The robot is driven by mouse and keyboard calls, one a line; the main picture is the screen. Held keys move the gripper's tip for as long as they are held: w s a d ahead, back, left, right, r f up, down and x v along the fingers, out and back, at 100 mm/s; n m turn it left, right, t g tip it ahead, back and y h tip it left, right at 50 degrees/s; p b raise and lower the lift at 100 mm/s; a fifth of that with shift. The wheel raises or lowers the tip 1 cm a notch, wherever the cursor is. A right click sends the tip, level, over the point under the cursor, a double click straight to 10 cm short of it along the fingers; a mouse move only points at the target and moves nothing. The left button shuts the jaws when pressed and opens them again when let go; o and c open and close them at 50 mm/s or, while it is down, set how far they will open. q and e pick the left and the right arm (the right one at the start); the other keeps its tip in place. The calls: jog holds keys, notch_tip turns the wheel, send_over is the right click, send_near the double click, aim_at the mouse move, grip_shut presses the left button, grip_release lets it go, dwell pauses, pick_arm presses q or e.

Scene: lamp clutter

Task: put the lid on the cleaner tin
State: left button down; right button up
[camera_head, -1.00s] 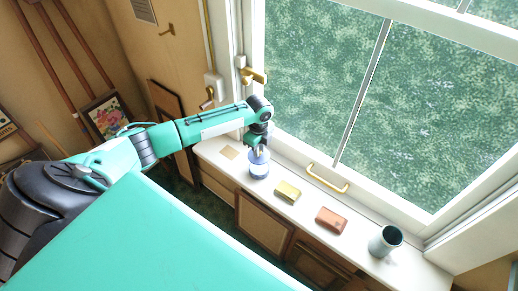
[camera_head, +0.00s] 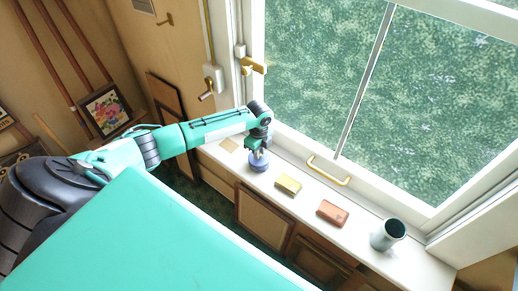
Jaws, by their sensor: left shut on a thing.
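The cleaner tin (camera_head: 259,166) is a small blue-grey round thing on the white window sill, near the sill's left part. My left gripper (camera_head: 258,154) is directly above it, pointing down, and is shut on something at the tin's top. That thing is most likely the lid, but the fingers hide much of it. I cannot tell lid from tin at this size, or whether the lid sits flush. My right gripper is not in view.
On the sill (camera_head: 310,198), a yellow block (camera_head: 288,184), a reddish-brown block (camera_head: 333,213) and a grey-green cup (camera_head: 388,235) stand to the right. A flat tan square (camera_head: 229,145) lies to the left. The window with its brass handle (camera_head: 328,171) is behind.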

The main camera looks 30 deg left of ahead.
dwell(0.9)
pick_arm(q)
jog(key=shift+p, duration=0.5)
dwell(0.4)
jog(key=shift+f, duration=0.25)
dwell(0.5)
dwell(0.4)
